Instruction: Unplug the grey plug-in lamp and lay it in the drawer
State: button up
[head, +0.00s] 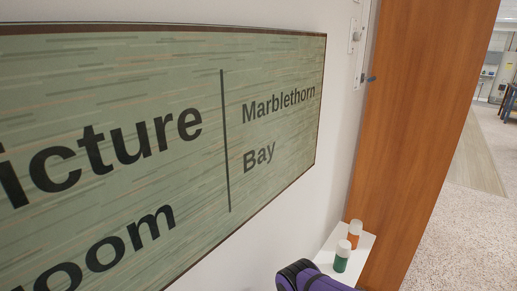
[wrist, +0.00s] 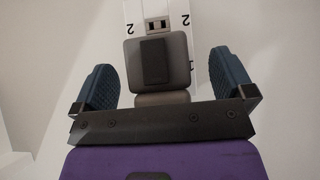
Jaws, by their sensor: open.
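The grey plug-in lamp (wrist: 178,62) shows in the wrist view as a rounded grey block with a darker panel on its front. It sits just below the socket of a white plate (wrist: 181,18) marked with the figure 2; I cannot tell how far it is plugged in. My gripper (wrist: 163,72) is open, with one blue finger on each side of the lamp and gaps on both sides. A second grey part shows below the lamp, partly hidden by my gripper's dark bar. In the head view I cannot make out the lamp. No drawer shows in either view.
In the head view a large green sign (head: 160,140) covers the wall at left. A small white shelf (head: 325,262) holds an orange-and-white bottle (head: 354,234) and a green-and-white one (head: 342,256). A brown wooden panel (head: 420,130) stands behind. Open carpet lies at right.

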jog(key=shift+w+a, duration=0.15)
jog(key=shift+a, duration=0.45)
jog(key=shift+r, duration=0.1)
jog(key=c, duration=1.6)
jog(key=shift+s+d+f, duration=0.15)
jog(key=shift+s+d, duration=0.4)
jog(key=shift+d, duration=0.2)
jog(key=shift+s+d+f, duration=0.15)
jog(key=shift+s+d, duration=0.4)
jog(key=shift+d, duration=0.15)
jog(key=shift+c, duration=0.5)
jog(key=shift+s+d+r, duration=0.1)
jog(key=shift+s+d, duration=0.25)
jog(key=shift+d, duration=0.25)
jog(key=shift+s+d, duration=0.35)
jog(key=shift+d, duration=0.25)
